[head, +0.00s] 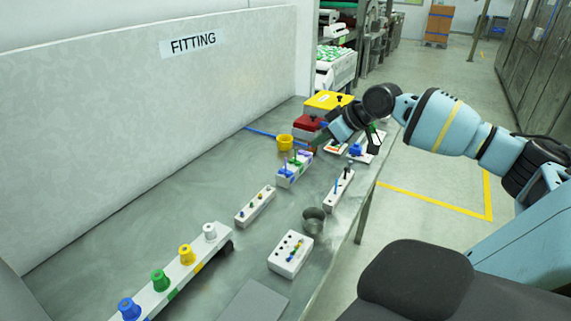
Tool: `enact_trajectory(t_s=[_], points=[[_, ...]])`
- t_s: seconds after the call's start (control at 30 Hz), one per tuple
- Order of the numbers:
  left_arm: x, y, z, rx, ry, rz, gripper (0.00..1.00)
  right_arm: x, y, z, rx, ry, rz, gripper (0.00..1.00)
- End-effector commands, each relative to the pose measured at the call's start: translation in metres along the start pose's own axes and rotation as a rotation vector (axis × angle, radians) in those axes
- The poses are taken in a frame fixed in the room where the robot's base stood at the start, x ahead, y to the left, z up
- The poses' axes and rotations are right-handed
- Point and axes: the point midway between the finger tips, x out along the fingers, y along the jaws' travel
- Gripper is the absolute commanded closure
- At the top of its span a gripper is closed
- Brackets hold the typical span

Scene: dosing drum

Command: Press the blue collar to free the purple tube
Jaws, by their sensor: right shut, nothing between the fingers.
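A white fitting block (293,174) stands on the bench near the middle, with small blue, green and purple parts on its top. A purple part (304,155) sits at its far right end; I take it for the purple tube. A blue part (284,170) is at its near left end. Which part is the blue collar is too small to tell. My right gripper (318,143) is shut and empty, close to the block's far right end. Whether it touches the purple part cannot be seen. My left gripper is not in view.
A white rail with blue, green, yellow and white knobs (209,232) lies at the front left. A metal cup (313,220), a white box with holes (290,254) and small racks (256,206) stand nearby. A yellow cup (285,142) and a red box (308,123) are behind.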

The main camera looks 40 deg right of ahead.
Motion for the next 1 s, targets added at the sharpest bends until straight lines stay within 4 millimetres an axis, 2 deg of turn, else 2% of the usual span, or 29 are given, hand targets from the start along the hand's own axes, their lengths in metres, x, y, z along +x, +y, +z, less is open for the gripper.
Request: enact_trajectory(t_s=[0.37,0.57,0.77,1.0], points=[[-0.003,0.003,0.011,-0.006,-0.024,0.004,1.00,0.001,0.000,0.000,0.000,0.001,0.000,1.00],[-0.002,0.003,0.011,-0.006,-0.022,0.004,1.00,0.012,0.001,0.000,0.003,0.003,-0.001,1.00],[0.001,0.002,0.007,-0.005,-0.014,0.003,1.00,0.038,0.000,-0.001,0.003,0.004,-0.003,1.00],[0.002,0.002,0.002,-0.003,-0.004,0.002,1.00,0.082,-0.001,-0.001,0.002,0.002,-0.003,1.00]])
